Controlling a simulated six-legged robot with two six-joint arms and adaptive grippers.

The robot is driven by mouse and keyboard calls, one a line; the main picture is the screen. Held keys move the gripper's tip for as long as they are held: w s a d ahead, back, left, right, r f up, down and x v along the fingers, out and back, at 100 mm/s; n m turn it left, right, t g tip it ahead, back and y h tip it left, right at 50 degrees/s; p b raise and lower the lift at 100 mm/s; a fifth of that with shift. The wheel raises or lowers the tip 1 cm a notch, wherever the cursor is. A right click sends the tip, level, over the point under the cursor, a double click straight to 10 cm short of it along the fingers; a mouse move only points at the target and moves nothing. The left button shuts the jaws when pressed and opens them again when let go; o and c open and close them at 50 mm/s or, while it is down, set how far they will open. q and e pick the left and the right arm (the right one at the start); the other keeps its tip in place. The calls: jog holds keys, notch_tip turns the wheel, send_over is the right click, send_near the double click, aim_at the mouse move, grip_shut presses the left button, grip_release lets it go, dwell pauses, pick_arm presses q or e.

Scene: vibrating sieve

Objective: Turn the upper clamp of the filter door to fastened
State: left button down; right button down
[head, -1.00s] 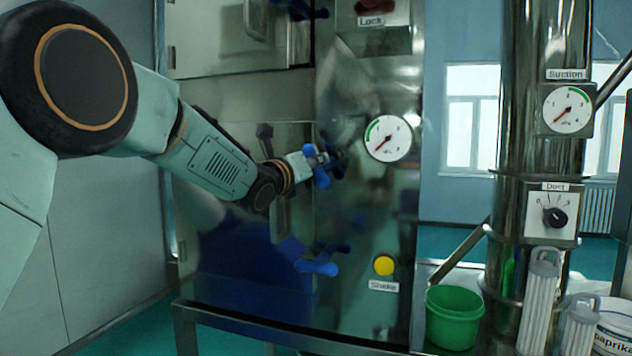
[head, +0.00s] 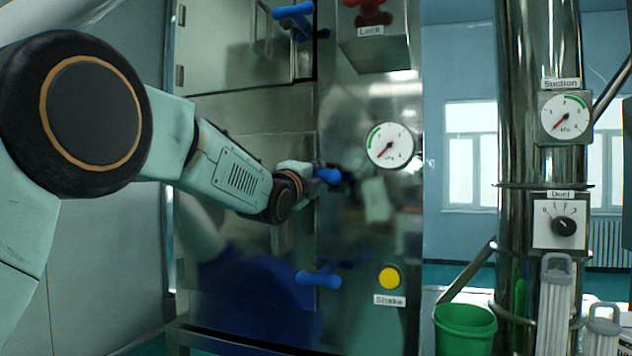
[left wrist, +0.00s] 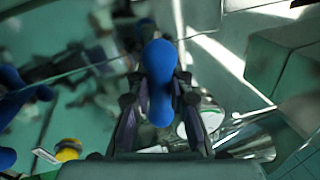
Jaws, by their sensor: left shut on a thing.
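The upper clamp of the filter door is a blue handle (head: 328,175) at the door's right edge in the head view, lying close to level. My left gripper (head: 314,174) reaches it from the left and is shut on it. The left wrist view shows the blue handle (left wrist: 158,80) between the two dark fingers of the left gripper (left wrist: 160,118). The fingertips are partly hidden behind the handle. The lower clamp (head: 318,277) is a similar blue handle below, roughly level. The filter door (head: 225,115) appears closed, partly covered by my arm. My right gripper is not in view.
A pressure gauge (head: 390,146) sits right of the upper clamp. A yellow Shake button (head: 389,278) is lower right. Above are a red Lock knob (head: 370,12) and another blue handle (head: 294,13). A green bucket (head: 465,328) stands at lower right.

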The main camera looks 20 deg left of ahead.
pick_arm(q)
jog(key=shift+f+n+y, duration=0.25)
jog(key=shift+n+y, duration=0.05)
jog(key=shift+n, duration=1)
jog(key=c, duration=1.7)
grip_release()
jog(key=o, duration=0.5)
jog(key=shift+s+a+r, duration=0.1)
jog(key=shift+s+a, duration=0.05)
jog(key=s+f, duration=0.2)
jog(key=s, duration=0.9)
jog(key=shift+s+f, duration=0.2)
jog(key=shift+s, duration=0.05)
